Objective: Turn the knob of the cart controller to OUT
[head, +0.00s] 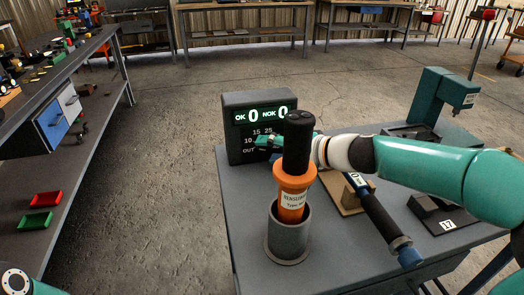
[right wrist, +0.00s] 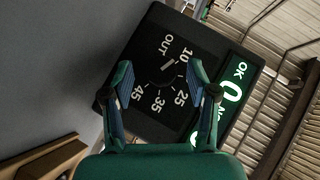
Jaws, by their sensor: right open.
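The cart controller (head: 233,105) is a dark box at the back left of the grey cart, with a lit display reading OK 0 and NOK 0. In the right wrist view its face (right wrist: 205,45) carries a dial marked OUT, 10, 25, 35 and 45. The dark knob (right wrist: 160,77) is hard to make out against the face; a pale mark by it seems to lie towards 10. My right gripper (right wrist: 160,70) is open, its fingers either side of the dial. In the head view it is largely hidden behind the black tool handle. My left gripper is out of view.
A black and orange tool (head: 292,183) stands upright in a grey holder (head: 288,240), close in front of my right gripper. A dark tool with a blue end (head: 380,217) leans on a wooden block (head: 345,198). A green press (head: 440,98) stands back right.

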